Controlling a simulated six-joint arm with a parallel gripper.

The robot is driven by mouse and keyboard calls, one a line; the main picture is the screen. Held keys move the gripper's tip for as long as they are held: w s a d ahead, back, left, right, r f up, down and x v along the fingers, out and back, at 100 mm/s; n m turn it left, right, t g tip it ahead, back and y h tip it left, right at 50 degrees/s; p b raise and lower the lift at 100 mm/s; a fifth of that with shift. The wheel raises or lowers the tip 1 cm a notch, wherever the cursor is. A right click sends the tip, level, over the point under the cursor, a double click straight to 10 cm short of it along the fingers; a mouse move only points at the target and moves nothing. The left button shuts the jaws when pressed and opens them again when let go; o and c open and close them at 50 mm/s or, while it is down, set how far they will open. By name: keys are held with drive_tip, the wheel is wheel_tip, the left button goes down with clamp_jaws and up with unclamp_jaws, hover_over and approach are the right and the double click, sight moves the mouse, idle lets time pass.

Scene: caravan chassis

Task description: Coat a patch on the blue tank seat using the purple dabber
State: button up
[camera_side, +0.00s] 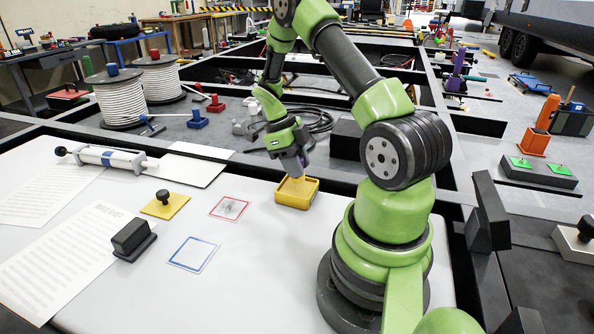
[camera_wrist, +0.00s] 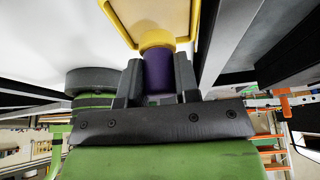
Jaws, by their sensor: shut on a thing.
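My gripper (camera_side: 294,163) is shut on the purple dabber (camera_wrist: 158,72), which has a yellow end and sits between both fingers in the wrist view. The dabber points down at the shallow yellow tray (camera_side: 296,202), with its lower end at or just above the tray's inside. I cannot tell whether it touches the tray floor. The tray also shows at the top of the wrist view (camera_wrist: 193,18). A blue-outlined square (camera_side: 193,254), apparently the blue tank seat, lies flat on the white surface, left of and nearer than the tray. Its inside looks plain white.
A red-outlined square (camera_side: 230,208) with grey smudges lies between the tray and a yellow plate with a black knob (camera_side: 165,205). A black block (camera_side: 133,240), a white cartridge tube (camera_side: 105,157) and printed sheets (camera_side: 75,250) lie at left. Dark chassis rails border the white surface.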

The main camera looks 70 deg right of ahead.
sight(302, 159)
drive_tip(key=shift+r, duration=2.25)
drive_tip(key=shift+w+a+r+n, duration=0.15)
drive_tip(key=shift+w+a+n, duration=0.15)
drive_tip(key=shift+n, duration=0.2)
drive_tip(key=shift+w+a+r+n+t, duration=1.6)
drive_tip(key=shift+a+n, duration=1.8)
drive_tip(key=shift+n, duration=2.55)
drive_tip(key=shift+w+a+r+n+t, duration=1.6)
drive_tip(key=shift+a+n, duration=1.85)
drive_tip(key=shift+n, duration=2.45)
drive_tip(key=shift+w+a+r+n+t, duration=1.55)
drive_tip(key=shift+a+n, duration=1.85)
drive_tip(key=shift+n, duration=2.55)
drive_tip(key=shift+w+r+g, duration=0.2)
drive_tip(key=shift+g, duration=0.15)
